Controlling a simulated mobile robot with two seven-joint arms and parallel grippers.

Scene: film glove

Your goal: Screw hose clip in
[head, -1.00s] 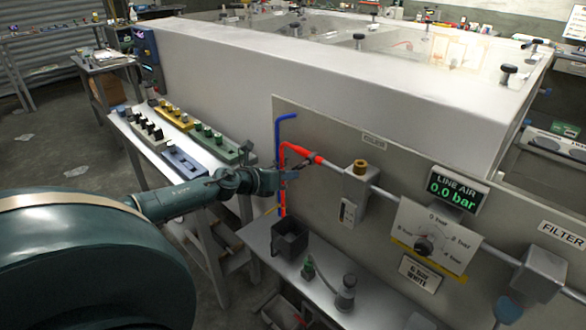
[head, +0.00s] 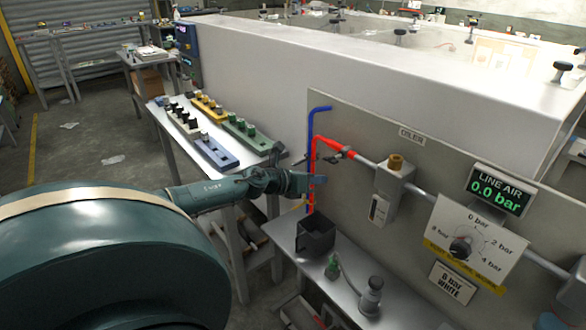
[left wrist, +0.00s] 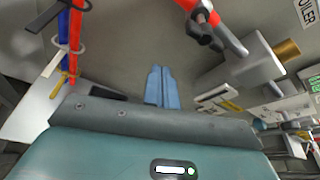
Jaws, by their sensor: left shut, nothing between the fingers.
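The hose clip (head: 338,153) is a small dark ring with a dark screw knob around the red hose (head: 315,165), near where the hose meets the grey pipe. In the left wrist view the clip (left wrist: 203,22) shows at the top, right of centre, on the red hose (left wrist: 228,38). My left gripper (head: 321,180) is below the clip and apart from it, in front of the panel. Its blue fingers (left wrist: 161,86) are shut together with nothing between them. My right gripper is not in view.
A blue hose (head: 311,125) runs beside the red one. A black open box (head: 316,236) stands on the shelf below my gripper. A grey block with a brass knob (head: 395,163) sits on the pipe to the right. A side table (head: 180,140) carries several coloured blocks at the left.

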